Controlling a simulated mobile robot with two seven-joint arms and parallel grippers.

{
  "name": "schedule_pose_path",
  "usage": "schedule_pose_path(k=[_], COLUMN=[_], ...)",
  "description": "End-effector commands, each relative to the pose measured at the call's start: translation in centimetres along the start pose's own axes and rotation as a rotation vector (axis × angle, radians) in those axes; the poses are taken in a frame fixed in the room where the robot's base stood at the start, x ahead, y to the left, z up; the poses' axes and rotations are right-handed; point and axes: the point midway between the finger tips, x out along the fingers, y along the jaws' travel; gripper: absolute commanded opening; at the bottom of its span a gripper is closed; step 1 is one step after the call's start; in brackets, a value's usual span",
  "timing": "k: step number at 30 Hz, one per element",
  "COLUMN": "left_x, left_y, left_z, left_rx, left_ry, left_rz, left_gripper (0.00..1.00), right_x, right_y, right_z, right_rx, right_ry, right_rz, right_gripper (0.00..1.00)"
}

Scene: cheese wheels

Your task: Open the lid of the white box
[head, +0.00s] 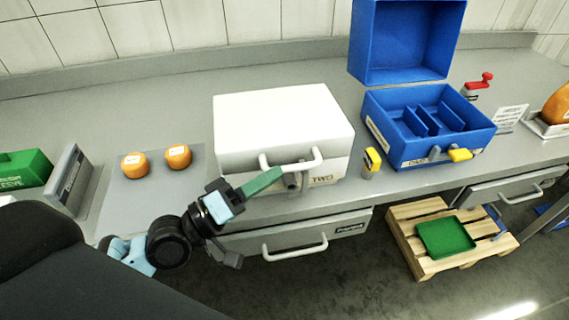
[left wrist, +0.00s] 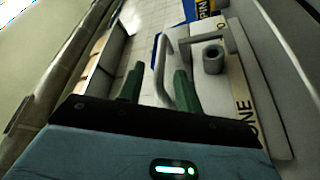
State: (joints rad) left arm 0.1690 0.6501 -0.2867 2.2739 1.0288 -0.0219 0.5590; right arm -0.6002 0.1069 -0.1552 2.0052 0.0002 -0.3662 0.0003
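The white box (head: 283,115) stands on the grey counter in the middle of the head view, its lid down. A white loop handle (head: 318,160) sticks out from the lid's front; it also shows in the left wrist view (left wrist: 161,72). My left gripper (head: 272,172) is at the left part of this handle, in front of the box. In the left wrist view its two green fingers (left wrist: 158,88) are spread, and the handle bar appears between them, not clamped. Whether they touch it I cannot tell. My right gripper is not in view.
A blue box (head: 385,150) with its lid raised stands right of the white box, a small yellow-topped item (head: 372,160) between them. Two orange cheese wheels (head: 178,156) sit on a grey mat at left. A drawer (head: 325,228) is below; a pallet (head: 400,225) is on the floor.

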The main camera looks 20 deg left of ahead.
Motion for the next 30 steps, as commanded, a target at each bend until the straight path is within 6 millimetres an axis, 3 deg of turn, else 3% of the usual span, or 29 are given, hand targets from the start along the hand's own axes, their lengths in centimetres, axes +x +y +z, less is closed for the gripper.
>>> schedule_pose_path(k=[3, 9, 20, 28, 30], left_x=[2.0, 3.8, 4.2, 4.2, 4.2], left_y=[0.5, 0.2, 0.0, 0.0, 0.0], left_z=[-0.2, -0.1, 0.1, 0.1, 0.1], left_rx=[0.001, 0.002, 0.002, 0.001, 0.001], left_ry=[0.003, 0.001, -0.002, -0.002, -0.002], left_rz=[0.007, 0.002, -0.001, -0.001, -0.001], left_gripper=[0.34, 0.34, 0.34, 0.0, 0.0], right_x=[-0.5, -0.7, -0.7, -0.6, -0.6], right_y=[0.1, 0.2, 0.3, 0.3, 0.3], right_z=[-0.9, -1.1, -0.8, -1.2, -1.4], right_rx=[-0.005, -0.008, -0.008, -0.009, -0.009], right_ry=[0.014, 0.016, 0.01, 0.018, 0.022], right_rz=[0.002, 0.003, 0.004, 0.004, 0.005], right_gripper=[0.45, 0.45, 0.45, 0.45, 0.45])
